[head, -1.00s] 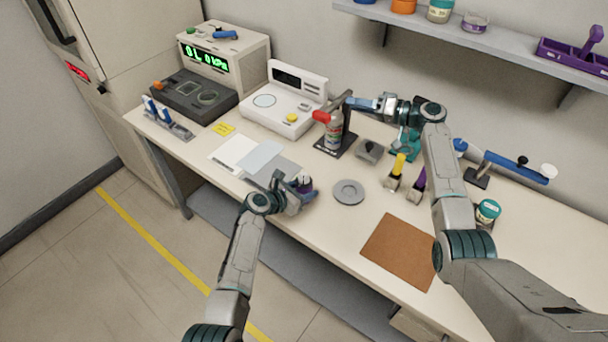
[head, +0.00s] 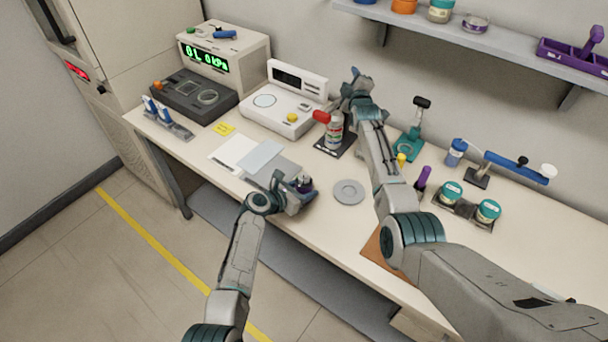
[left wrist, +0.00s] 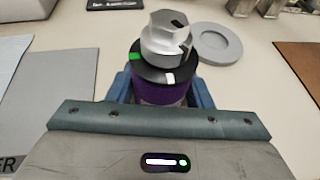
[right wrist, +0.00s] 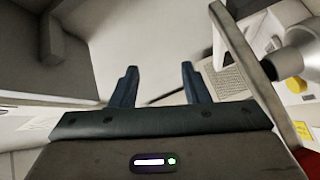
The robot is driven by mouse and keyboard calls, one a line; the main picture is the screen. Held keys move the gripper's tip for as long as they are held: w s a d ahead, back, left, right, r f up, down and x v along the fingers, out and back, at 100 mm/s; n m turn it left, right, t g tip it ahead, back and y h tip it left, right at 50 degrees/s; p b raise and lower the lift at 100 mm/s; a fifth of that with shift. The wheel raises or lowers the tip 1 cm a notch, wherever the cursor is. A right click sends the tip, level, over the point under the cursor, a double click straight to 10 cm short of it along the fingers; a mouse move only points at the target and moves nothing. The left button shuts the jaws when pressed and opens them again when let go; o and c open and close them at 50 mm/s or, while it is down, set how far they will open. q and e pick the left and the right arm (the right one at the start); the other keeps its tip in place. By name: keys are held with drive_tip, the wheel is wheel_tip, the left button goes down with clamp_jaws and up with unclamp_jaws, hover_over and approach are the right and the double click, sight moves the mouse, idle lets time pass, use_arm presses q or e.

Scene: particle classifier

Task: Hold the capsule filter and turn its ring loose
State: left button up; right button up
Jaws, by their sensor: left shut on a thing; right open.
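The capsule filter (left wrist: 160,92) has a purple body, a black ring (left wrist: 155,75) with one green and one white mark, and a silver faceted top (left wrist: 167,38). In the head view it is small and partly hidden (head: 304,182). My left gripper (left wrist: 163,90) is shut around the purple body, below the black ring, near the bench's front edge. The filter looks upright. My right gripper (right wrist: 157,85) is open and empty, well away from the filter.
A grey round dish (head: 348,191) lies right of the filter. Sheets (head: 232,150) lie left of the filter. A brown mat is mostly hidden under my right arm.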

drive_tip(key=s+a+r+n+g+y, duration=0.15)
drive_tip(key=s+a+n+y, duration=0.25)
drive_tip(key=a+n+y, duration=0.65)
drive_tip(key=s+a+r+n+g+y, duration=0.15)
drive_tip(key=s+a+n+y, duration=0.45)
drive_tip(key=n, duration=1)
drive_tip(key=n+g, duration=1.2)
drive_tip(key=g, duration=0.1)
approach(308, 175)
drive_tip(key=a, duration=0.4)
drive_tip(key=shift+w+a+r, duration=0.1)
drive_tip(key=shift+a, duration=0.3)
drive_tip(key=a, duration=0.6)
drive_tip(key=shift+w+a, duration=0.2)
drive_tip(key=shift+w, duration=0.15)
